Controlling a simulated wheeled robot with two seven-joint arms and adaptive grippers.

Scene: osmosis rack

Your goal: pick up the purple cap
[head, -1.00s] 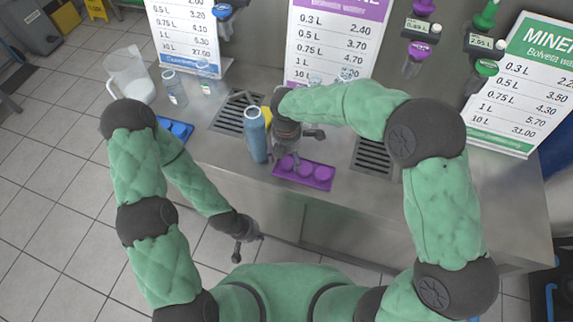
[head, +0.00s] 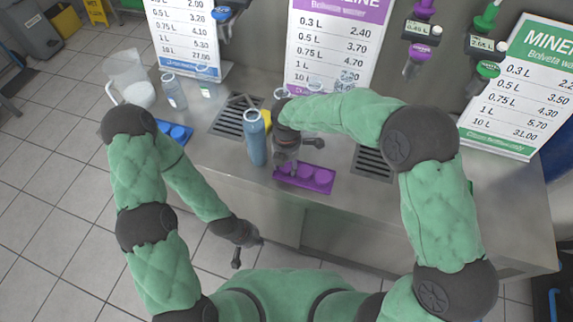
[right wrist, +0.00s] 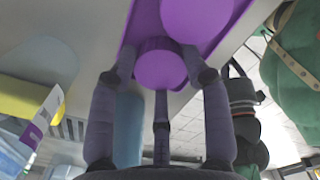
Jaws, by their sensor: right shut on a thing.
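A purple tray (head: 318,186) lies on the steel counter near its front edge, with several round purple caps in it. My right gripper (head: 291,168) points down over the left end of this tray. In the right wrist view the right gripper's fingers (right wrist: 160,75) are closed around a purple cap (right wrist: 160,62). Another purple cap (right wrist: 197,18) sits beside it in the tray. Whether the held cap has left the tray is hard to tell. My left gripper (head: 240,259) hangs low in front of the counter, away from the caps; its fingers are too small to read.
A blue bottle (head: 256,140) stands just left of the right gripper, with a yellow object (head: 267,121) behind it. A blue tray (head: 186,139) with blue caps, a clear jug (head: 130,80) and glass bottles are further left. Drain grates (head: 372,163) flank the middle.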

